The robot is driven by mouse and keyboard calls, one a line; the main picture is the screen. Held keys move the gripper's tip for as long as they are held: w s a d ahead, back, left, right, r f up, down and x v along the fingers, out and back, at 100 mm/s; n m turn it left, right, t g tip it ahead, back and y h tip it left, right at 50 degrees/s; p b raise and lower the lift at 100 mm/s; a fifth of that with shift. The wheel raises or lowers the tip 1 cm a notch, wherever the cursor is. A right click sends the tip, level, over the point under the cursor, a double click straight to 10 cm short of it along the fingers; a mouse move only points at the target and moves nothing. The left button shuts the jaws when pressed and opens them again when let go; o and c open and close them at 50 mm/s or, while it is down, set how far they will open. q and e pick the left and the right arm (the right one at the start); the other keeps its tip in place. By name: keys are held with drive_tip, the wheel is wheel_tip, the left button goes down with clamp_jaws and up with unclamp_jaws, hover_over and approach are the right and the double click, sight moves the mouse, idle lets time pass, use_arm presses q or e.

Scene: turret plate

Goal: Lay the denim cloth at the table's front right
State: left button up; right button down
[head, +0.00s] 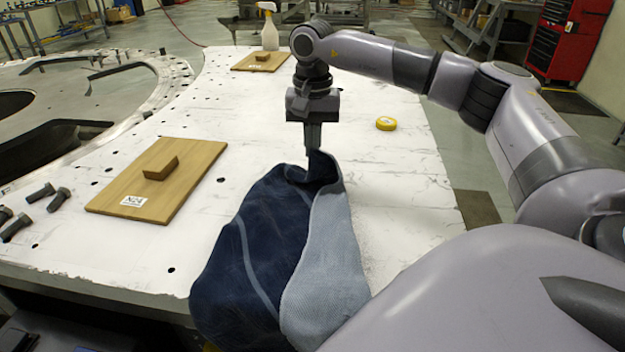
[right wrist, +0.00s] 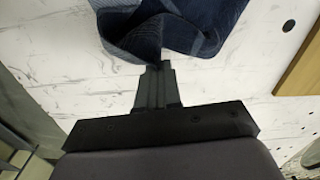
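The denim cloth (head: 250,250) is dark blue with a lighter grey-blue underside folded over on its right. It lies partly on the white table (head: 390,170) and its lower end hangs over the front edge. My right gripper (head: 314,150) points down with its fingers together on the cloth's raised upper corner. In the right wrist view the closed fingers (right wrist: 158,70) meet the gathered edge of the cloth (right wrist: 170,28). My left gripper is not in view.
A wooden board (head: 195,165) with a block and label lies at left, beside several dark bolts (head: 38,193). Farther back are a second board (head: 245,62), a spray bottle (head: 269,28) and yellow tape (head: 386,124). The table right of the cloth is mostly clear.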

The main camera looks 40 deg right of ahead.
drive_tip(key=c, duration=0.6)
unclamp_jaws()
drive_tip(key=shift+r, duration=0.1)
wheel_tip(320, 180, up, 7)
idle(0.4)
